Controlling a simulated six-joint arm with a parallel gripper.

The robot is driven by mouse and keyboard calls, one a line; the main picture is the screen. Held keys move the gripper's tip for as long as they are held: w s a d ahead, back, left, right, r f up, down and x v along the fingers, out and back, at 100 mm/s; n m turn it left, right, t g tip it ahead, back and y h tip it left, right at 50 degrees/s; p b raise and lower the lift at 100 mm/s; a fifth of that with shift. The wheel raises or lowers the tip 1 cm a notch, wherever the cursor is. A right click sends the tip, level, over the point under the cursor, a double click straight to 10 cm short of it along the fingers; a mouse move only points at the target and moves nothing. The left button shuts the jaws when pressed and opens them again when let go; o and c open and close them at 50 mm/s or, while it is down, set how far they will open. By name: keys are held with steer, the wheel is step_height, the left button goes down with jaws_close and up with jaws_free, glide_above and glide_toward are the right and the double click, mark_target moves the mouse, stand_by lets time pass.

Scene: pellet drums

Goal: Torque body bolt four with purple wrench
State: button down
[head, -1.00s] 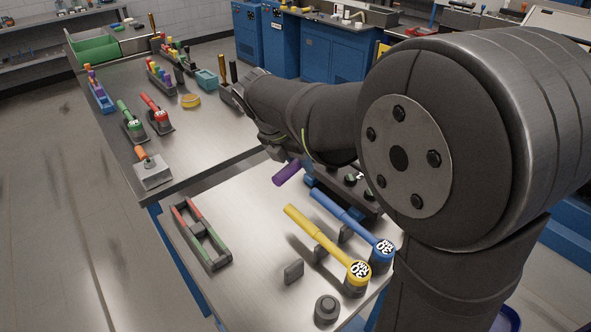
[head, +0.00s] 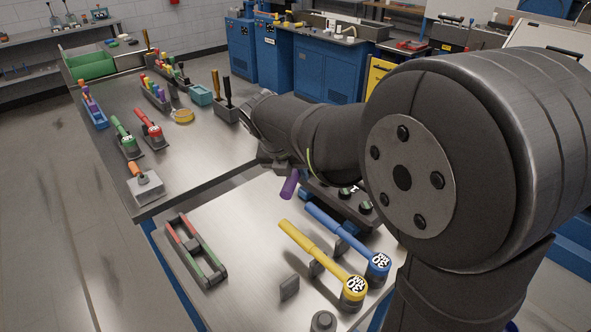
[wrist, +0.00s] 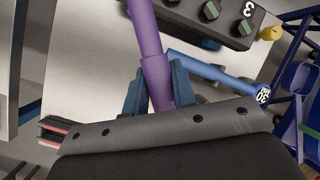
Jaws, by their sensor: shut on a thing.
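The purple wrench (wrist: 152,50) is held between the two blue fingers of my gripper (wrist: 156,90) in the wrist view. Its shaft runs up out of the top of that view, so its far end is hidden. In the head view only a short purple piece of the wrench (head: 290,184) shows below my forearm, and the gripper itself is hidden. The dark body block with green-collared bolts (head: 335,196) lies just right of the purple piece, partly behind my arm. It also shows in the wrist view (wrist: 190,14), with a "3" marking. Bolt four cannot be told apart.
A yellow wrench (head: 315,256) and a blue wrench (head: 340,232) rest on grey supports on the near table. Several tools stand on the far bench (head: 180,165).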

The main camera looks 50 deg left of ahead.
steer(key=shift+f, duration=3.65)
steer(key=shift+s+a+m+h, duration=0.3)
steer(key=shift+s+a+m, duration=0.1)
steer(key=shift+a+m, duration=0.3)
steer(key=shift+s+a+m+h, duration=0.35)
steer(key=shift+a+m, duration=0.15)
steer(key=shift+a, duration=0.25)
stand_by(1.6)
steer(key=shift+s+a+m+h, duration=0.25)
steer(key=shift+a+m, duration=0.45)
steer(key=shift+a, duration=0.15)
stand_by(0.5)
